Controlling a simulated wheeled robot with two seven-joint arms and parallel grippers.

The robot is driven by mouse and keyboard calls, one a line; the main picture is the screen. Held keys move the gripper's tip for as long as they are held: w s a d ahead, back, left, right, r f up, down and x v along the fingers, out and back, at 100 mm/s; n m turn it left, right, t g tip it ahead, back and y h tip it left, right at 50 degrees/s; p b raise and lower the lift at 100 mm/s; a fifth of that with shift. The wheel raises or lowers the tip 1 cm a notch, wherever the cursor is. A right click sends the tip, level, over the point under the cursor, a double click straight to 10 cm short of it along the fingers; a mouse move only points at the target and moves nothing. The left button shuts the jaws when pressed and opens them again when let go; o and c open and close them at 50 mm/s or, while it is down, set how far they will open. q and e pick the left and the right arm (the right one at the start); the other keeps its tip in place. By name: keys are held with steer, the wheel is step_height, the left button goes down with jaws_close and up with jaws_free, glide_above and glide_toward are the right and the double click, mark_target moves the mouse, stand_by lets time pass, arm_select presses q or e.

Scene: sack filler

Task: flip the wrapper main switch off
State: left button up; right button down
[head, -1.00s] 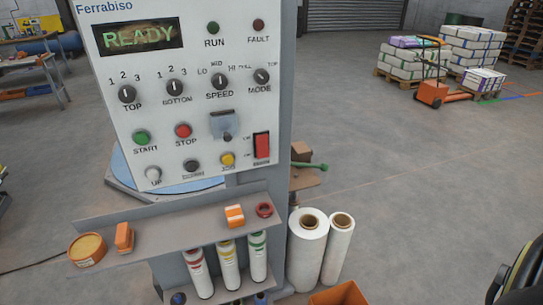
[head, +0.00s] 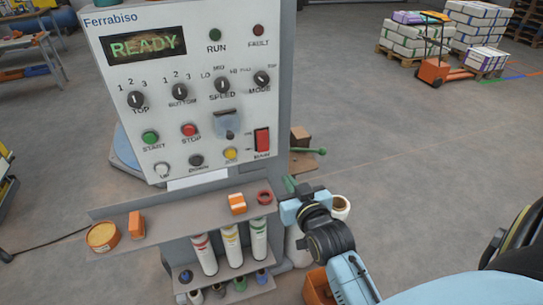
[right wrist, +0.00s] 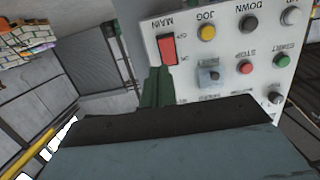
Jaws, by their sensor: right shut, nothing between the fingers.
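The main switch (head: 262,141) is a red rocker in a dark frame at the lower right of the white Ferrabiso control panel (head: 208,112). The panel display reads READY. In the right wrist view the switch (right wrist: 168,50) shows upside down, with the MAIN label beside it. My right gripper (head: 288,184) is shut and empty, below and to the right of the switch, apart from it. Its green fingers (right wrist: 158,86) point toward the switch in the right wrist view. Which way the rocker is pressed is too small to tell. My left gripper is not in view.
A grey shelf (head: 180,220) under the panel holds an orange tape roll, orange boxes and a red ring. Stop (head: 189,130) and jog (head: 231,154) buttons sit left of the switch.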

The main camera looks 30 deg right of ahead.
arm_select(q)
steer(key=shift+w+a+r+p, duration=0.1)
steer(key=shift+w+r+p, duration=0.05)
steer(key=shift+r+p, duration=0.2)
arm_select(e)
glide_toward(263, 141)
steer(key=w+d+f, duration=0.2)
steer(key=w+f, duration=0.3)
steer(key=shift+w+d, duration=0.25)
steer(key=shift+w, duration=0.05)
